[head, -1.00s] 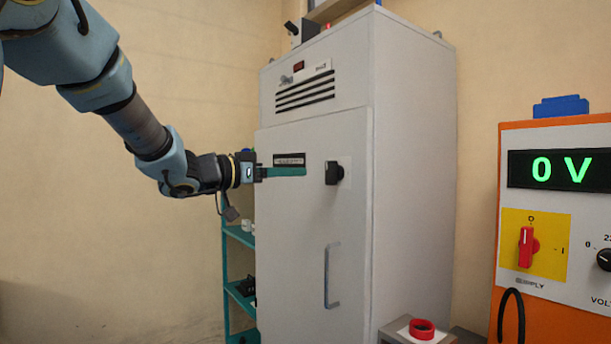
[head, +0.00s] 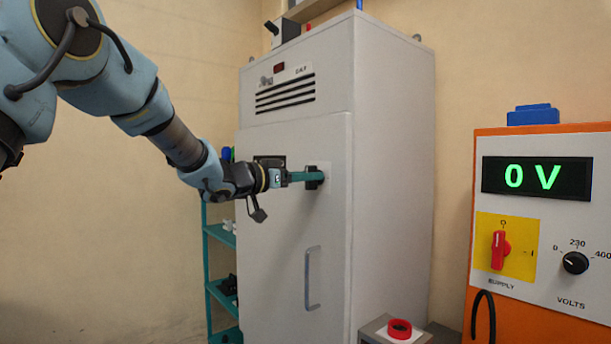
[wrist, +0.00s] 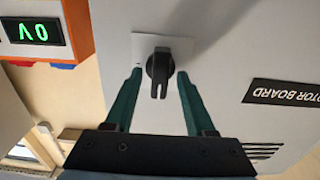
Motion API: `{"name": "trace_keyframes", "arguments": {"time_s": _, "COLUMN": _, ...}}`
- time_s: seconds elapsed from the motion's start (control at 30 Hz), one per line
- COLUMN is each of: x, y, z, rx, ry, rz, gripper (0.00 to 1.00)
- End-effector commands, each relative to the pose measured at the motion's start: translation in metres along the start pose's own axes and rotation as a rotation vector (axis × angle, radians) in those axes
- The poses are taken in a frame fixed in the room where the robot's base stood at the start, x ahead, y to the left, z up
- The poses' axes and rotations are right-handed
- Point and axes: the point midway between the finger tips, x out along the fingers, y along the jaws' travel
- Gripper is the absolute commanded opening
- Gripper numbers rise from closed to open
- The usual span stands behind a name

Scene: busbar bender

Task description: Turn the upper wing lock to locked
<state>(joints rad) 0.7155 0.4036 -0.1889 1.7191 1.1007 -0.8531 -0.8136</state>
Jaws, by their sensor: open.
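The black wing lock (wrist: 160,68) sits on a white plate (wrist: 183,46) on the grey cabinet door. In the wrist view its wing runs up and down the picture, with a forked end at the bottom. In the head view the lock (head: 312,185) is partly hidden behind my fingers. My gripper (wrist: 158,74) is open, with one teal finger on each side of the lock and a gap visible on both sides. The gripper (head: 316,176) also shows at the lock in the head view. Contact with the door cannot be told.
The cabinet door has a handle (head: 312,278) below the lock and a black label (wrist: 282,93) beside it. An orange supply panel (head: 545,152) reading 0 V stands to the right. A teal shelf (head: 220,236) stands left of the cabinet. A red button (head: 399,328) is in front.

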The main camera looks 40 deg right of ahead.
Motion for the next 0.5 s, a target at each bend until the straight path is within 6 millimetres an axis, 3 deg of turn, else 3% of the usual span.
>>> {"name": "trace_keyframes", "arguments": {"time_s": 0.1, "x": -0.0002, "y": 0.0, "z": -0.0001, "rx": 0.0, "ry": 0.0, "rz": 0.0, "gripper": 0.54}}
{"name": "trace_keyframes", "arguments": {"time_s": 0.5, "x": -0.0004, "y": 0.0, "z": -0.0002, "rx": 0.0, "ry": 0.0, "rz": 0.0, "gripper": 0.09}}
